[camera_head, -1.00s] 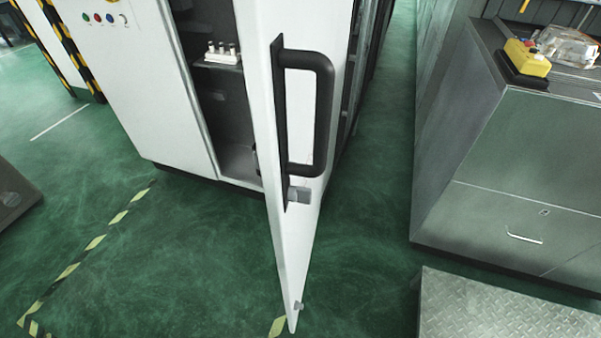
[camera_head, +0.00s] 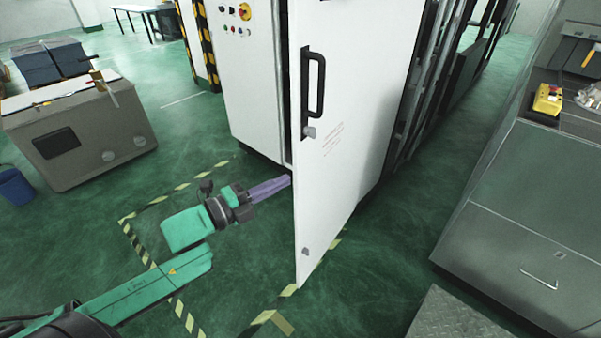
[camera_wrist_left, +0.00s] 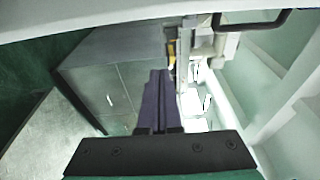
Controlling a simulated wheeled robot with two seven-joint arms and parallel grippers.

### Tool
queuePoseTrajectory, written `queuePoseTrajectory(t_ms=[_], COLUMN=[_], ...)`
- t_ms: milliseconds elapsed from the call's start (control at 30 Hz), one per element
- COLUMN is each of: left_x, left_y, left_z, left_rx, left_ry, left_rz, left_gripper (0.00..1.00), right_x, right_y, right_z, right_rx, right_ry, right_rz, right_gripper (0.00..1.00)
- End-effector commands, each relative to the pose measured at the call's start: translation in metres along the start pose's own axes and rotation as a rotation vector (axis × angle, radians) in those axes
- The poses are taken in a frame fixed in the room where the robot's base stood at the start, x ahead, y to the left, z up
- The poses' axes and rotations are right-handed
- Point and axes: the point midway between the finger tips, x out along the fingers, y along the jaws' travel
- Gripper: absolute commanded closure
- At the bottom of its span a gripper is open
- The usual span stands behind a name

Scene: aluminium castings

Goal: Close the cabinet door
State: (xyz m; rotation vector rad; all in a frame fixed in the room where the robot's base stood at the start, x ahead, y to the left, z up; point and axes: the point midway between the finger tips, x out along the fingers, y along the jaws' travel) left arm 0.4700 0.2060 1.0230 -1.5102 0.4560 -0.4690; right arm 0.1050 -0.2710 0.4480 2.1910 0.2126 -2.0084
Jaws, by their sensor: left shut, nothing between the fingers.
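The white cabinet door (camera_head: 350,120) stands ajar in the head view, its outer face turned to me. Its black bar handle (camera_head: 313,90) is near the door's left edge. The white cabinet (camera_head: 258,95) is behind and left; the door hides most of its opening. My left gripper (camera_head: 287,182) comes in low from the left, its purple fingers shut and empty. The tips are at the door's free edge, below the handle; I cannot tell whether they touch it. The shut fingers (camera_wrist_left: 155,105) also show in the left wrist view. My right gripper is out of view.
A grey metal cabinet (camera_head: 520,200) stands at the right with a yellow box (camera_head: 547,98) on top. A grey machine (camera_head: 80,140) and a blue bucket (camera_head: 15,185) are at the left. Green floor with striped tape is open in front of the door.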

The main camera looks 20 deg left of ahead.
Motion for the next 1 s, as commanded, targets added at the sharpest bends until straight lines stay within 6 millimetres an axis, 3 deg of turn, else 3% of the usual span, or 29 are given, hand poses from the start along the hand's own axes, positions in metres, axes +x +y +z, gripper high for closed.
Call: queuePoseTrajectory(t_ms=[200,533,733,1000], left_x=[0.03,0.097,0.085,0.082], left_y=[-0.003,-0.004,0.0,0.002], left_z=[0.002,0.002,0.033,0.04], left_rx=[-0.001,-0.003,-0.001,-0.004], left_ry=[-0.005,-0.004,-0.005,-0.004], left_rz=[-0.005,-0.003,0.006,0.003], left_gripper=[1.0,1.0,1.0,1.0], right_x=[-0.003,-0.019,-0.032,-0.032], right_y=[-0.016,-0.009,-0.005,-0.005], right_z=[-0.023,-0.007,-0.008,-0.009], right_rx=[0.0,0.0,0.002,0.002], right_ry=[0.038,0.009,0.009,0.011], right_rz=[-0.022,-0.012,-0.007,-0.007], right_gripper=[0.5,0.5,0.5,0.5])
